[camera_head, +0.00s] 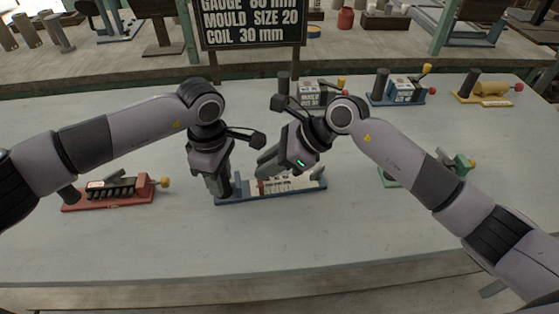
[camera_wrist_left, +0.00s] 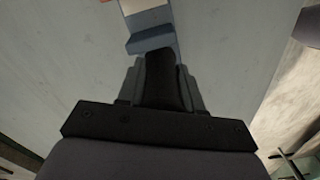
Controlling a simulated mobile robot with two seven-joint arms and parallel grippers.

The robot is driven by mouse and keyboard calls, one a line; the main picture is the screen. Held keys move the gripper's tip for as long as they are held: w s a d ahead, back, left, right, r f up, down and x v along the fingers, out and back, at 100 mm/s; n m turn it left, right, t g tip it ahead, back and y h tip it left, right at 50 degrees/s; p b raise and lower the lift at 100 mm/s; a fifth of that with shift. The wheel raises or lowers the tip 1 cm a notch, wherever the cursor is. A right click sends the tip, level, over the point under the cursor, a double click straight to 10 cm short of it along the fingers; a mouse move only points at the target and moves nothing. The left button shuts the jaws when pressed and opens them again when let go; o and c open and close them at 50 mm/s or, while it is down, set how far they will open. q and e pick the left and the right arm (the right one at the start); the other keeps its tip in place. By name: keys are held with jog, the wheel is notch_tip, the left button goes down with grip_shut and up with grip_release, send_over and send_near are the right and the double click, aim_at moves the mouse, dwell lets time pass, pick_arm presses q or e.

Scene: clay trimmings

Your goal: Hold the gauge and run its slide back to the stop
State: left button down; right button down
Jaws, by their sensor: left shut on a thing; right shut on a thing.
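The gauge has a long blue base (camera_head: 240,200) with a white scale on top (camera_head: 293,186), and lies on the grey table in the middle. A dark upright post (camera_head: 237,184) stands at its left end. My left gripper (camera_head: 224,189) is shut on this end; in the left wrist view a dark piece (camera_wrist_left: 161,78) sits between its fingers, with the blue gauge body (camera_wrist_left: 150,38) beyond. My right gripper (camera_head: 264,170) reaches down over the left part of the scale and is shut on the slide, mostly hidden by the fingers. A small red part (camera_head: 260,187) shows beneath it.
A red-based device (camera_head: 108,205) lies at left, and a green-based one (camera_head: 390,181) at right, partly behind my right arm. Several more stand along the back. A black sign (camera_head: 250,22) rises behind. The table front is clear.

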pick_arm(q)
jog(key=shift+d, duration=0.15)
pick_arm(e)
jog(key=shift+s+a, duration=0.15)
jog(key=shift+a, duration=0.35)
jog(key=c, duration=0.9)
grip_release()
jog(key=shift+c, duration=0.2)
jog(key=shift+d+r, duration=0.2)
jog(key=v, duration=1.1)
jog(key=shift+d+r, duration=0.2)
jog(key=shift+d, duration=0.05)
pick_arm(q)
jog(key=c, duration=0.7)
grip_release()
